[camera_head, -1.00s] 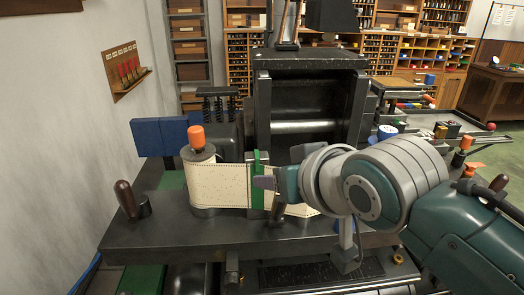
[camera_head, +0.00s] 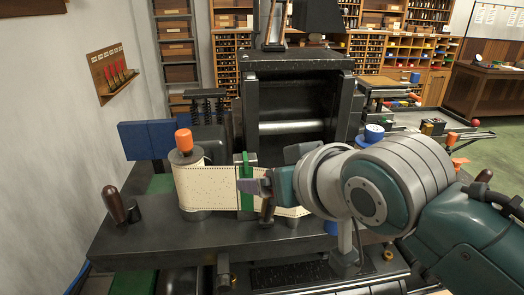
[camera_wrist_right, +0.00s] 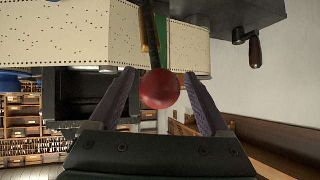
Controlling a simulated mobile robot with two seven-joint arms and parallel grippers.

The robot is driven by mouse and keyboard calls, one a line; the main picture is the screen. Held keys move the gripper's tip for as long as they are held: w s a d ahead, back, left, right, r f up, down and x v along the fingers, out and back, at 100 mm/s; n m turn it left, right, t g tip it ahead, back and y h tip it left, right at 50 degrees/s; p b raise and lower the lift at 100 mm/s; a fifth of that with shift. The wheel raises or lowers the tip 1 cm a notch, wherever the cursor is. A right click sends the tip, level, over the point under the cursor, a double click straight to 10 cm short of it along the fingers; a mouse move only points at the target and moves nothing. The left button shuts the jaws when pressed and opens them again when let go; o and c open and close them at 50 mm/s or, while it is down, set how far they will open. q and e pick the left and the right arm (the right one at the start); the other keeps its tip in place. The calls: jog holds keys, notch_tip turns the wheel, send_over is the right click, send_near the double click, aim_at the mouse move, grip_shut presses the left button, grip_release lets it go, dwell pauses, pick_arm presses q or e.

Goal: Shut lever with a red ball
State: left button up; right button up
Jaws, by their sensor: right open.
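The lever's red ball (camera_wrist_right: 160,88) shows in the right wrist view at the end of a dark shaft (camera_wrist_right: 150,35). My right gripper (camera_wrist_right: 161,78) is open, with one purple finger on each side of the ball. I cannot tell whether either finger touches it. In the head view my right gripper (camera_head: 254,187) is in front of the paper ribbon and green band, beside a dark lever shaft (camera_head: 267,208). The ball cannot be made out there. My left gripper is not in view.
A perforated cream ribbon (camera_head: 215,187) runs round an orange-topped spool (camera_head: 184,143) on the black machine bench (camera_head: 150,245). A green band (camera_head: 246,178) crosses the ribbon. A dark crank handle (camera_head: 115,204) stands at the left. Blue plates (camera_head: 150,139) stand behind.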

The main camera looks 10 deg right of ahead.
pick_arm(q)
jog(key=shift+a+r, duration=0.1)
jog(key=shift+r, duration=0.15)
pick_arm(e)
jog(key=v, duration=0.8)
jog(key=shift+d, duration=0.1)
